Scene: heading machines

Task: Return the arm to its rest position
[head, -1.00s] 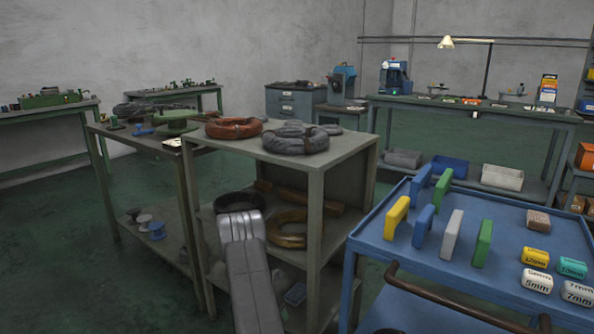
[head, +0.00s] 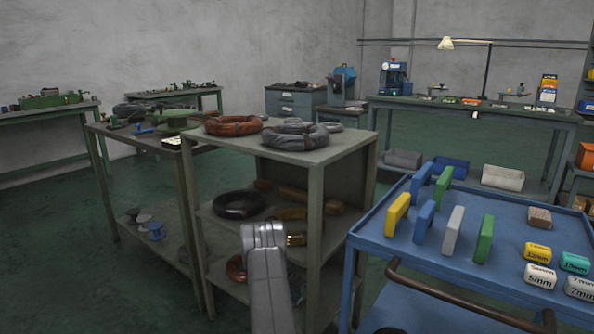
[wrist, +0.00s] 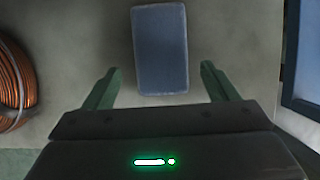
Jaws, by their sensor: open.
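My grey arm (head: 266,285) rises at the bottom centre of the head view, in front of the shelf table. My gripper (wrist: 160,67) shows in the wrist view, with two green fingers spread wide apart. Nothing is held between them. A blue-grey block (wrist: 160,48) lies on a pale surface beyond the fingers, lined up with the gap. It looks apart from both fingers. I cannot make out the gripper's fingers in the head view.
A shelf table (head: 345,150) carries wire coils, including a copper one (head: 234,125); another coil (wrist: 15,85) is left in the wrist view. A blue cart (head: 400,252) with coloured blocks stands close on the right. Green floor (head: 60,240) is clear at left.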

